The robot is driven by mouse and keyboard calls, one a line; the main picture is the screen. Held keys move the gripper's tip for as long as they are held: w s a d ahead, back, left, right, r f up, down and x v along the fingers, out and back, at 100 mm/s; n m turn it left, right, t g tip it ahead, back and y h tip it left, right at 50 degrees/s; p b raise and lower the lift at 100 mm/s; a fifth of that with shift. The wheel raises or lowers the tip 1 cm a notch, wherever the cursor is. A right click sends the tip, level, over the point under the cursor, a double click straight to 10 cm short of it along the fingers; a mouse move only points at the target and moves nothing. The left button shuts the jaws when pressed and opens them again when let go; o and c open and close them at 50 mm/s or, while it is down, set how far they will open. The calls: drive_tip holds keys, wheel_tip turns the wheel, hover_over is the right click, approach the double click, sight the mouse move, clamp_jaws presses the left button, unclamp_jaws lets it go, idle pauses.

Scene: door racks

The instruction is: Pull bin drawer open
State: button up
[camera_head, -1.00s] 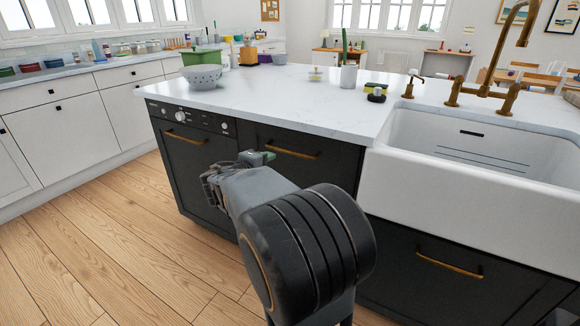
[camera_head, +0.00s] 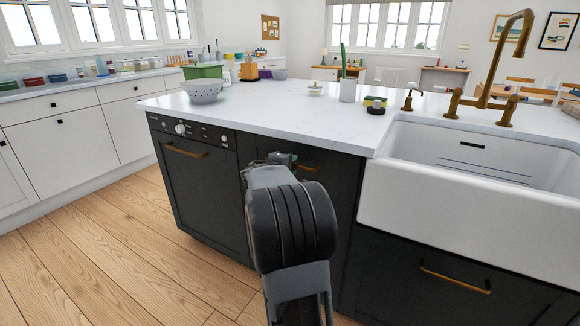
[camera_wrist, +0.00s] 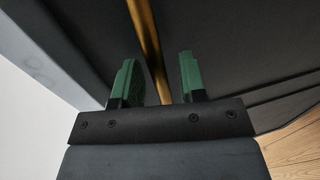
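The bin drawer front (camera_head: 343,200) is the dark panel between the dishwasher and the sink. It looks shut, flush with its neighbours. Its brass handle (camera_head: 309,168) shows in the head view just right of my gripper (camera_head: 278,160), with its left part hidden behind my gripper. In the wrist view the handle (camera_wrist: 146,35) runs as a long brass bar between the two green fingers of my gripper (camera_wrist: 157,75). The fingers are apart, with a clear gap between the handle and the right finger. Whether the left finger touches the handle cannot be told.
The dishwasher (camera_head: 195,190) with its brass handle is to the left. A white apron sink (camera_head: 450,210) juts out on the right, above another dark drawer (camera_head: 440,285). The white worktop (camera_head: 270,108) overhangs above. Wooden floor (camera_head: 110,245) is clear at left.

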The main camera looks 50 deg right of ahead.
drive_tip(key=shift+d, duration=0.15)
clamp_jaws()
idle(0.4)
